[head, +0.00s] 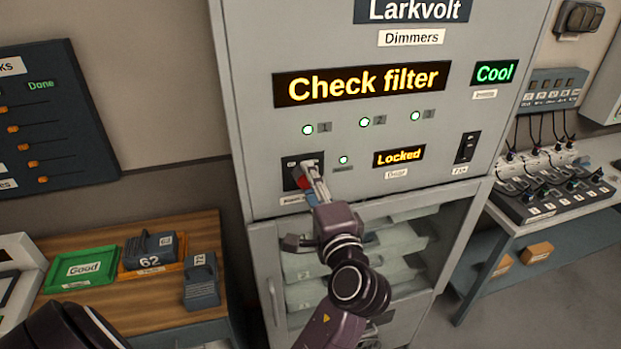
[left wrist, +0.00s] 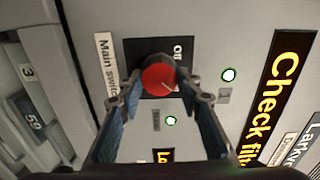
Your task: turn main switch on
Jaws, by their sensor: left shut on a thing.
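The main switch is a red round knob (left wrist: 158,74) on a black plate (left wrist: 130,56), beside a label reading "Main switch" (left wrist: 106,62). Part of an "Off" marking shows on the plate. A pale line on the knob slants toward the lower right in the left wrist view. My left gripper (head: 313,182) is at the switch on the cabinet front (head: 250,120). In the left wrist view its two fingers close around the knob from both sides. In the head view the gripper hides much of the knob. My right gripper is not in view.
Below is a glass door (head: 410,245). A wooden bench (head: 140,215) stands left, and a cable-filled table (head: 555,213) right.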

